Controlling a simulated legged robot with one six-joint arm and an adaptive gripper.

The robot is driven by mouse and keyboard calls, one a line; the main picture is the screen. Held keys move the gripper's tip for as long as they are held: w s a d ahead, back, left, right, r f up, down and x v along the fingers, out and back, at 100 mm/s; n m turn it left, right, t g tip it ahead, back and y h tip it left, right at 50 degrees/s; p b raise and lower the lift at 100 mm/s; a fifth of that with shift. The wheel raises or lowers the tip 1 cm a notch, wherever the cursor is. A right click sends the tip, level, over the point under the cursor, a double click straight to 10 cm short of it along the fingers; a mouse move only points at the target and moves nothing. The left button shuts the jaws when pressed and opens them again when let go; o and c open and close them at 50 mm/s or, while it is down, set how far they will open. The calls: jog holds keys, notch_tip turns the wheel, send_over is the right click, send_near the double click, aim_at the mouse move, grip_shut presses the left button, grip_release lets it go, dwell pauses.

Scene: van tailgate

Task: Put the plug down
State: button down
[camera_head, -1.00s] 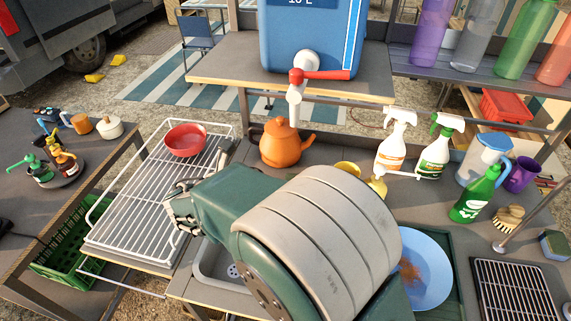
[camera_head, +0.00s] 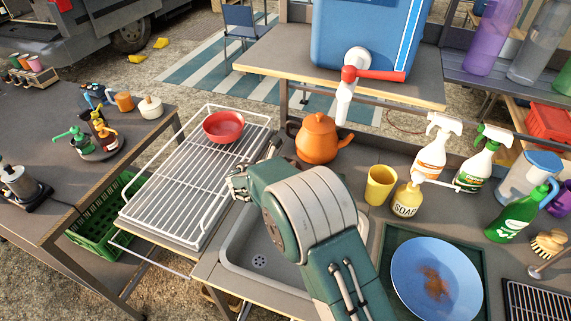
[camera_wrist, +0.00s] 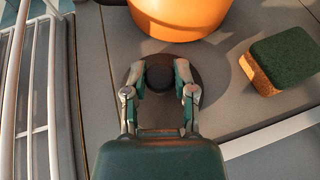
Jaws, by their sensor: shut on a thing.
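The plug (camera_wrist: 158,77) is a dark round piece with a knob, seen from above in the wrist view. My gripper (camera_wrist: 160,82) is shut on it, with one finger on each side. A wide dark round patch lies around and below the plug; I cannot tell whether it is the plug's rim or a shadow, nor whether the plug touches the grey counter (camera_wrist: 105,70). In the head view my arm largely hides the gripper, and I cannot make out the plug. The gripper is between the white rack and the orange kettle. The sink (camera_head: 258,245) is partly behind my arm.
The orange kettle (camera_head: 318,140) stands just ahead; a green-brown sponge (camera_wrist: 283,62) lies to the right in the wrist view. The white wire rack (camera_head: 185,185) with a red bowl (camera_head: 223,126) is on the left. A yellow cup (camera_head: 381,186) and soap bottle (camera_head: 406,201) stand right.

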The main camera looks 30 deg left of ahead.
jog(key=shift+d+f, duration=0.15)
jog(key=shift+f, duration=0.2)
jog(key=shift+d+r, duration=0.1)
jog(key=shift+d, duration=0.05)
jog(key=shift+c, duration=2.2)
grip_release()
jog(key=shift+s, duration=0.2)
jog(key=v, duration=1.1)
jog(key=shift+s+r, duration=0.2)
jog(key=shift+s, duration=0.05)
